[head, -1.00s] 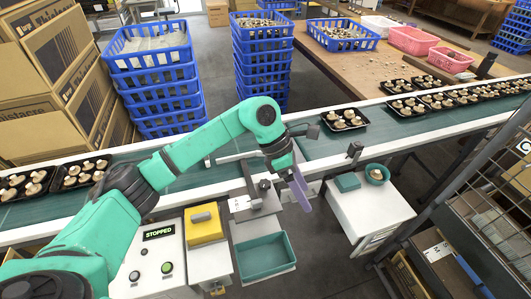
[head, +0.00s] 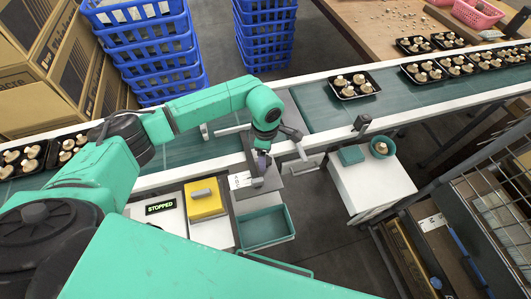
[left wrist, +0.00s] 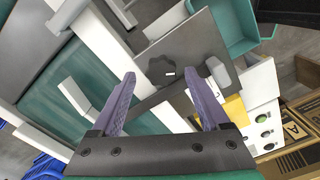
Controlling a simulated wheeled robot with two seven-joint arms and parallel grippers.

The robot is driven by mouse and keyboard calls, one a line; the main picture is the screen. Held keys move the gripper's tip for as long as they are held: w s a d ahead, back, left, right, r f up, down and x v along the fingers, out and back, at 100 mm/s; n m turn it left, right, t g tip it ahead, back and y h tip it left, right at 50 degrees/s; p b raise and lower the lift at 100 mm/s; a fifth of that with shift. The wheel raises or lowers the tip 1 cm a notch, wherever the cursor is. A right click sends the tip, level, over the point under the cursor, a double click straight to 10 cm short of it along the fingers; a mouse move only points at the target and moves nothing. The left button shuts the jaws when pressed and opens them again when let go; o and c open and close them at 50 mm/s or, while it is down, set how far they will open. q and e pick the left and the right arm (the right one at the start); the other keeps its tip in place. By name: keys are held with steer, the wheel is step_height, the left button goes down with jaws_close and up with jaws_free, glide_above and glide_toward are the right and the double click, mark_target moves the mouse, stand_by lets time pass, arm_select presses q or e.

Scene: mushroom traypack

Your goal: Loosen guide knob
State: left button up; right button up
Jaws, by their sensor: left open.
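The guide knob (left wrist: 161,71) is a dark, lobed knob with a small white mark, on a grey plate (left wrist: 195,40) in the left wrist view. My left gripper (left wrist: 159,77) has two purple fingers, open and empty. In that view the knob lies between and just beyond the fingertips; I cannot tell whether they reach around it. In the head view my left gripper (head: 262,163) points down over the plate beside the conveyor, and the knob is mostly hidden by it. My right gripper is out of view.
A white guide bar (head: 232,130) lies over the green conveyor belt (head: 320,110). A box with a STOPPED display (head: 160,208), a yellow block (head: 204,200) and a teal bin (head: 266,230) stand in front. A tray of mushrooms (head: 351,88) sits on the belt.

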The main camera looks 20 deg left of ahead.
arm_select(q)
steer(key=shift+s+f, duration=0.1)
steer(key=shift+f, duration=0.55)
jaws_close()
